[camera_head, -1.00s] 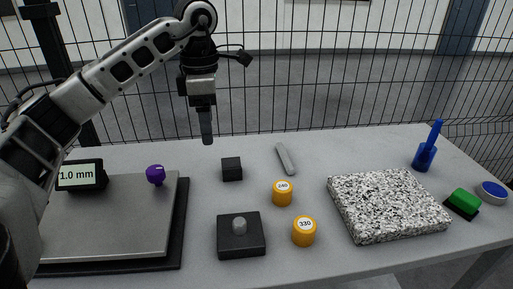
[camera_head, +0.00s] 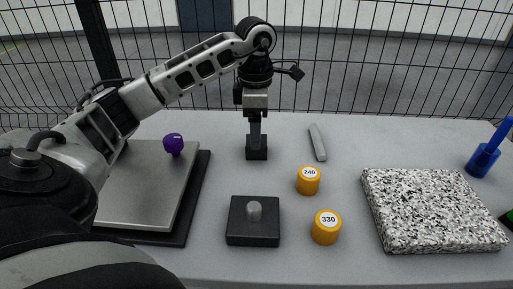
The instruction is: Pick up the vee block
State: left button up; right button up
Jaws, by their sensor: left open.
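The vee block (camera_head: 257,154) appears to be the small dark block on the grey table, left of the grey bar; its groove cannot be made out. My left gripper (camera_head: 255,134) points straight down at it, with its fingers at the block's top and covering part of it. The fingers are open and seen nearly edge-on, so I cannot tell whether they straddle or touch the block. The block rests on the table. My right gripper is not in view.
A black base with a grey knob (camera_head: 253,221) stands nearer. Orange weights marked 240 (camera_head: 308,181) and 330 (camera_head: 326,227) and a grey bar (camera_head: 317,142) lie to the right. A speckled slab (camera_head: 431,209) is further right; a metal plate (camera_head: 147,192) with a purple knob (camera_head: 173,144) is left.

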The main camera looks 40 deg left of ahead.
aim_at(261, 154)
pick_arm(q)
notch_tip(261, 154, down, 5)
jog(key=shift+w+r, duration=0.15)
jog(key=shift+r, duration=0.05)
jog(key=shift+c, duration=0.3)
jog(key=shift+r, duration=0.1)
jog(key=c, duration=1.4)
jog(key=shift+o, duration=0.2)
